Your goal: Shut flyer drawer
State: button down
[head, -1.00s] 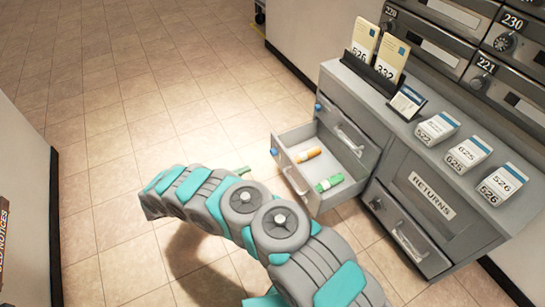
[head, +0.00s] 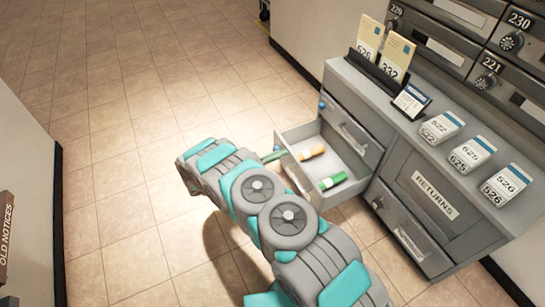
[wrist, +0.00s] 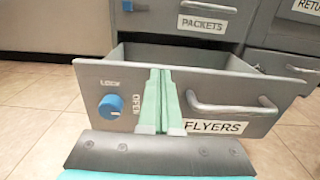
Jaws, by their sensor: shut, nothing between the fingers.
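The flyer drawer (head: 294,178) stands pulled open from the grey cabinet, with an orange roll (head: 311,153) and a green roll (head: 333,181) inside. In the wrist view its front (wrist: 88,80) bears a FLYERS label (wrist: 213,127), a bar handle (wrist: 232,106) and a blue lock knob (wrist: 110,104). My gripper (wrist: 158,78) is shut and empty. Its green fingers lie before the drawer front, between knob and handle; I cannot tell whether they touch. In the head view my gripper (head: 272,156) is mostly hidden behind my arm, at the drawer's outer side.
The PACKETS drawer (wrist: 205,22) above is shut. The RETURNS door (head: 432,195) is to the right, with another handled drawer (head: 410,238) below. Card stacks and a holder stand on the cabinet top (head: 440,160). Tiled floor (head: 120,120) is clear to the left.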

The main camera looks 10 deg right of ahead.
jog(key=shift+d, duration=0.15)
jog(key=b+x, duration=0.5)
jog(key=x, duration=1.6)
jog(key=shift+d, duration=0.2)
jog(key=v, duration=1.4)
jog(key=shift+w+a+p, duration=0.15)
jog(key=shift+a+p, duration=0.15)
jog(key=shift+a, duration=0.1)
